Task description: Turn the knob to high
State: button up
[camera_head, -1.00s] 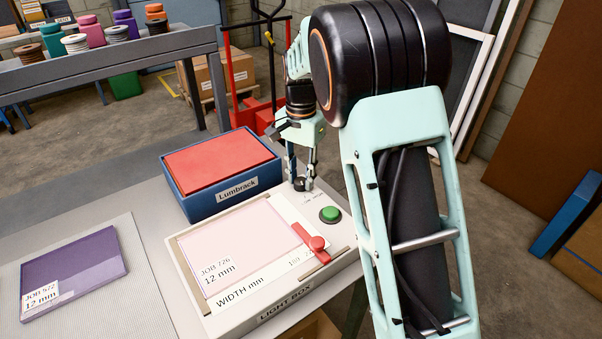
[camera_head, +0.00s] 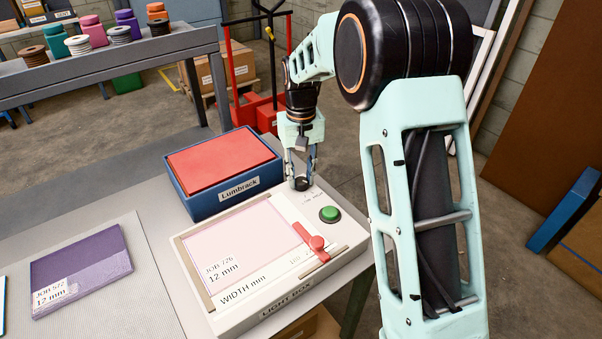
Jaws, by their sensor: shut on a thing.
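My gripper (camera_head: 301,181) points down at the far right corner of the light box (camera_head: 262,304). Its fingers are shut on a small dark knob (camera_head: 301,185) on the box's top face. The fingers hide much of the knob, so I cannot tell its setting. Small printed marks lie just in front of it, too small to read.
A green button (camera_head: 330,214) and a red slider (camera_head: 316,243) sit on the light box near the knob. A blue Lumbrack box (camera_head: 222,202) with a red top stands close to the left of my gripper. A purple sheet (camera_head: 82,268) lies on the left.

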aim_at(301, 179)
jog(key=shift+n, duration=0.5)
jog(key=o, duration=1.2)
jog(key=shift+c, duration=0.2)
notch_tip(301, 179, up, 12)
